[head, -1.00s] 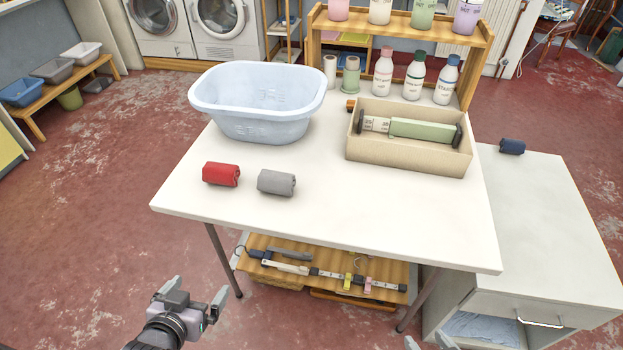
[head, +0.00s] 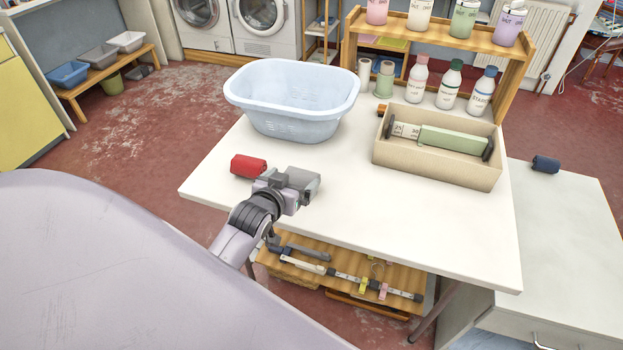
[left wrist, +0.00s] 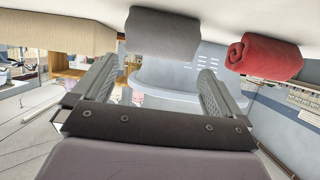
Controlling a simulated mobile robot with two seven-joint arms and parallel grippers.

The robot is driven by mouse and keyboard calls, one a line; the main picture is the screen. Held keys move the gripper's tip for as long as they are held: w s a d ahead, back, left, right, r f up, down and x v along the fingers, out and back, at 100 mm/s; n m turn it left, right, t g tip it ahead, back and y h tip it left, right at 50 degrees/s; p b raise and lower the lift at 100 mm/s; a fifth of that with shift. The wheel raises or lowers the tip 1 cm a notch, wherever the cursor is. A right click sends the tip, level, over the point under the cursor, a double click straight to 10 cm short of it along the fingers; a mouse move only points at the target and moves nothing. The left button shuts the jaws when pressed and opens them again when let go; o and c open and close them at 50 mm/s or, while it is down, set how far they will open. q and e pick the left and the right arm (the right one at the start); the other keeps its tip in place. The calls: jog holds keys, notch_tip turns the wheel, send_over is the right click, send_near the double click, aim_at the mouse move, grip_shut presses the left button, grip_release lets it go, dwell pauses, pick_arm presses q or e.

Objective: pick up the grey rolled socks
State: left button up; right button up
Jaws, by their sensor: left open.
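The grey rolled socks (head: 305,182) lie on the white table near its front left, partly hidden behind my left gripper in the head view. My left gripper (head: 288,189) is open and right at the socks on their near side. In the left wrist view, which looks upside down, the grey socks (left wrist: 162,33) are just beyond the open fingers (left wrist: 158,68), roughly centred between them. Nothing is held between the fingers. I cannot tell whether the fingertips touch the socks. My right gripper is not in view.
A red rolled pair of socks (head: 248,166) lies close to the left of the grey one. A pale blue basin (head: 290,125) stands behind them. A beige box (head: 440,171) holding a green-and-white item sits to the right. The table's front middle (head: 420,225) is clear.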

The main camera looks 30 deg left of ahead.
aim_at(300, 175)
pick_arm(q)
jog(key=shift+x, duration=3.05)
jog(key=shift+d, duration=0.1)
jog(key=c, duration=0.7)
